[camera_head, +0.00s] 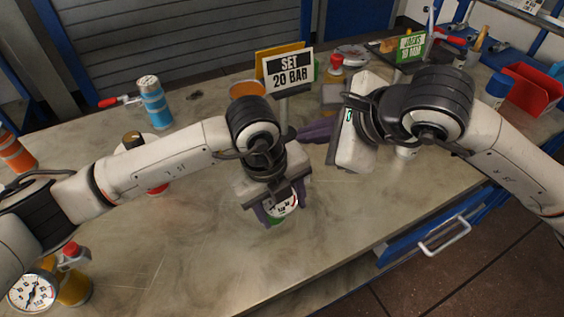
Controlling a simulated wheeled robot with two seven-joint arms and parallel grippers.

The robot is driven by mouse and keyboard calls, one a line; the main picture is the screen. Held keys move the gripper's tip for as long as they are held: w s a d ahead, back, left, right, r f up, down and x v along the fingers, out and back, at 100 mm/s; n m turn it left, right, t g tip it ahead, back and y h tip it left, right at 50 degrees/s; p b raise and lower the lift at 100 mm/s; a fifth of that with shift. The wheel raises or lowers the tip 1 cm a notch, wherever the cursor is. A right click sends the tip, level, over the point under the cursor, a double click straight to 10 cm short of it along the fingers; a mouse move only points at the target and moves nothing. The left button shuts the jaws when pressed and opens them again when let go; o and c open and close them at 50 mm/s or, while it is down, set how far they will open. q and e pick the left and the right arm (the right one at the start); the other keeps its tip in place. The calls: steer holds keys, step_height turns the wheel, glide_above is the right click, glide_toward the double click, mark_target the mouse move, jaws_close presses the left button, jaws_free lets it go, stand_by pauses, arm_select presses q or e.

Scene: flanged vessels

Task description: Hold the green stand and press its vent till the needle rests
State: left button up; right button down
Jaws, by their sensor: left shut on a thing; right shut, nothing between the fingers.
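The green stand (277,222) is on the bench near its front edge, mostly covered by my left gripper. Its white dial (284,206) shows between the fingers; the needle is too small to read. My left gripper (279,212) points down with its purple fingers shut on the stand. The stand's vent is hidden or cannot be made out. My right gripper (305,134) is shut and empty, its purple fingers pointing left, behind and to the right of the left gripper. It appears apart from the stand.
A "SET 20 BAR" sign (289,69) stands behind. An orange vessel with red cap (73,262) and a dial (32,291) are at lower left. A blue can (155,103) is at back left, a red bin (533,92) at right. A blue drawer (440,232) juts out; front bench is clear.

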stand_by(0.7)
arm_select(q)
steer(key=o, duration=1.6)
steer(key=shift+o, duration=0.2)
steer(key=shift+r, duration=0.1)
steer(key=r, duration=0.3)
steer(key=a+r, duration=0.1)
steer(key=r, duration=0.3)
steer(key=s+a+r, duration=0.1)
steer(key=r, duration=0.3)
steer(key=shift+r, duration=0.35)
steer(key=shift+s, duration=0.1)
